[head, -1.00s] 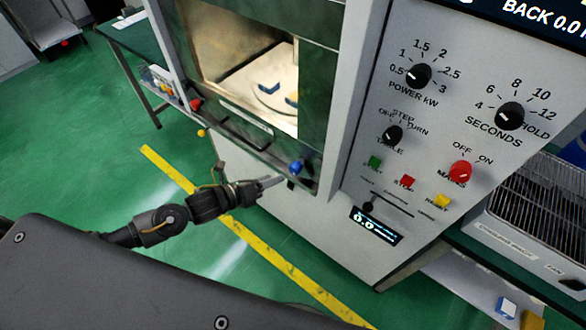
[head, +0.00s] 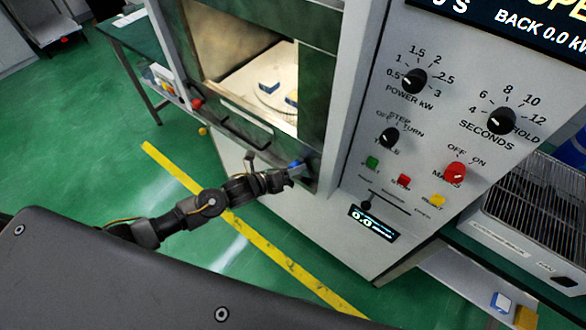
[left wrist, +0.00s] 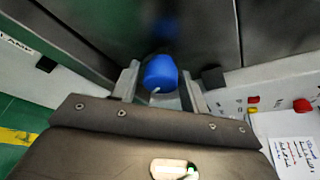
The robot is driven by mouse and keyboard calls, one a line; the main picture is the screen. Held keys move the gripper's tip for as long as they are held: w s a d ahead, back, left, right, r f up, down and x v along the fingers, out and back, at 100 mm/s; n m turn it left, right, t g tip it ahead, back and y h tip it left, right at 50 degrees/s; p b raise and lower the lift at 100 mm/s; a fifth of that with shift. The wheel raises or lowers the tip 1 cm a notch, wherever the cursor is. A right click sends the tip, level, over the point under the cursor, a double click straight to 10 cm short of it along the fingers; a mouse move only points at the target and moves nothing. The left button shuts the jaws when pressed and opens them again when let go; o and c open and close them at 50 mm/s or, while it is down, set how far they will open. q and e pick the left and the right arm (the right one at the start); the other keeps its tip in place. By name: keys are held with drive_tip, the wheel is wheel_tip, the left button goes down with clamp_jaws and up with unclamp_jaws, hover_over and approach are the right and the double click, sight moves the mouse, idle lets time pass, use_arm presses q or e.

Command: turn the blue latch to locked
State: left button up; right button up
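The blue latch (head: 296,164) is a round blue knob low on the right side of the microwave's front, beside the door handle. It also shows in the left wrist view (left wrist: 160,72), with a small white mark on its lower edge. My left gripper (head: 294,174) is at the latch, coming from the left and below. In the left wrist view its two fingers (left wrist: 160,90) stand either side of the blue knob, with a gap visible on the right side. The fingers partly hide the latch in the head view. My right gripper is in neither view.
The dark door handle (head: 238,131) and a red knob (head: 196,103) are left of the latch. The control panel with black dials (head: 413,81) and coloured buttons (head: 404,180) is to the right. A wire rack (head: 525,215) stands far right. Open floor lies in front.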

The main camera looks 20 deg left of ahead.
use_arm(q)
drive_tip(key=c, duration=0.6)
drive_tip(key=shift+f+n+h+b, duration=0.2)
drive_tip(key=shift+n+h+b, duration=0.6)
drive_tip(key=shift+n+b, duration=0.8)
drive_tip(key=shift+c, duration=0.2)
drive_tip(key=n+t+h+b, duration=0.1)
drive_tip(key=n+b, duration=0.2)
drive_tip(key=shift+n+h+b, duration=0.3)
drive_tip(key=shift+b, duration=0.1)
drive_tip(key=n+t+b, duration=0.1)
drive_tip(key=n, duration=0.1)
drive_tip(key=n+t+b, duration=0.1)
drive_tip(key=n+b, duration=0.1)
drive_tip(key=n, duration=0.1)
drive_tip(key=shift+r+h, duration=0.1)
drive_tip(key=shift+h, duration=0.3)
drive_tip(key=shift+r+n+t+b, duration=0.15)
drive_tip(key=shift+n+t+b, duration=0.75)
drive_tip(key=shift+n, duration=1.9)
drive_tip(key=o, duration=1)
drive_tip(key=shift+c, duration=0.2)
